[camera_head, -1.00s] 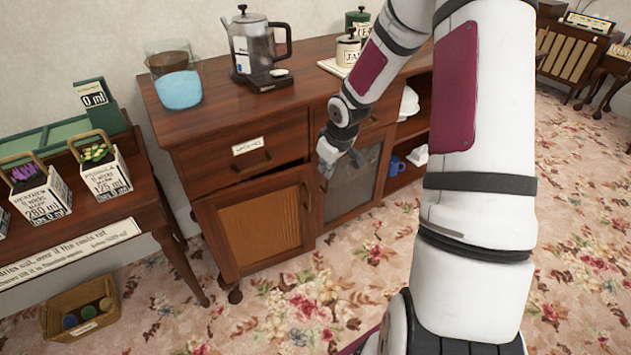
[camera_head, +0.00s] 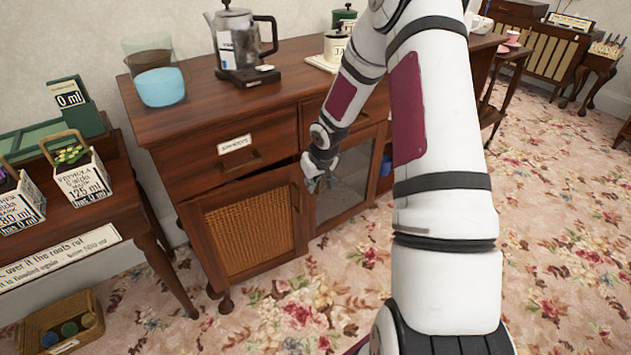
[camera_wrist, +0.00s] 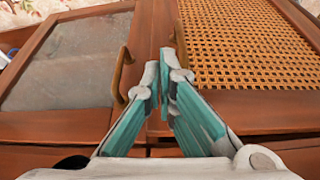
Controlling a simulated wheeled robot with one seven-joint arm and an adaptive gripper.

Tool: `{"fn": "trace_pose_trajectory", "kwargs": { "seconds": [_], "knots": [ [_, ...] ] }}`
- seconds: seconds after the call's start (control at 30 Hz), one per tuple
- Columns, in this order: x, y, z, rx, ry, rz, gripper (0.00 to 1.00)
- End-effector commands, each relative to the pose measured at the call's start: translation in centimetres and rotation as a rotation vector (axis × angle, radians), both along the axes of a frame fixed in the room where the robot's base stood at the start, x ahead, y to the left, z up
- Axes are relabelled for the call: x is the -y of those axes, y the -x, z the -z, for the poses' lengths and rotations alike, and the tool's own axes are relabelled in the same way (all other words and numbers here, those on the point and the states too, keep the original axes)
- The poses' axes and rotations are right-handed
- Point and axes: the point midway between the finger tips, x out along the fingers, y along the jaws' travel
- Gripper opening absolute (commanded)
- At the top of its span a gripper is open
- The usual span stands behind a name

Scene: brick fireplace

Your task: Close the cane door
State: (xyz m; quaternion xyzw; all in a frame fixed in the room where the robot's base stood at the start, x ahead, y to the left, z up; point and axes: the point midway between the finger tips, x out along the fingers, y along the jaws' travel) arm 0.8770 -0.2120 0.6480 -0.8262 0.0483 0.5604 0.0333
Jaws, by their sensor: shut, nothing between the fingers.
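The cane door (camera_head: 248,232) is the left door of the wooden cabinet, with a woven panel and a handle (camera_head: 296,196) near its right edge. It stands slightly ajar, with a dark gap along its top. In the wrist view the cane panel (camera_wrist: 245,45) is at the upper right and its handle (camera_wrist: 181,42) lies just beyond my fingers. My gripper (camera_head: 316,184) is shut and empty, just right of the cane door's edge, in front of the glass door (camera_head: 345,190). Its fingertips (camera_wrist: 160,75) lie between the two door handles. I cannot tell whether they touch the door.
The glass door's handle (camera_wrist: 122,75) is close left of my fingers in the wrist view. A plant table (camera_head: 115,200) is at left. Flowered carpet (camera_head: 270,310) in front is clear.

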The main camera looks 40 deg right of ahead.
Motion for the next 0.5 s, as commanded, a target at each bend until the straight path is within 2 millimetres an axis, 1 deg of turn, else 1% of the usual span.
{"fn": "trace_pose_trajectory", "kwargs": {
  "seconds": [0.03,0.2,0.3,0.5],
  "knots": [
    [0.3,-0.8,-0.1,0.004,0.000,0.003,0.00],
    [0.4,-2.3,-0.2,0.002,0.000,0.002,0.00],
    [0.4,-2.7,-0.2,0.002,0.000,0.002,0.00],
    [0.4,-2.8,-0.3,0.001,0.001,0.001,0.00]
  ]
}}
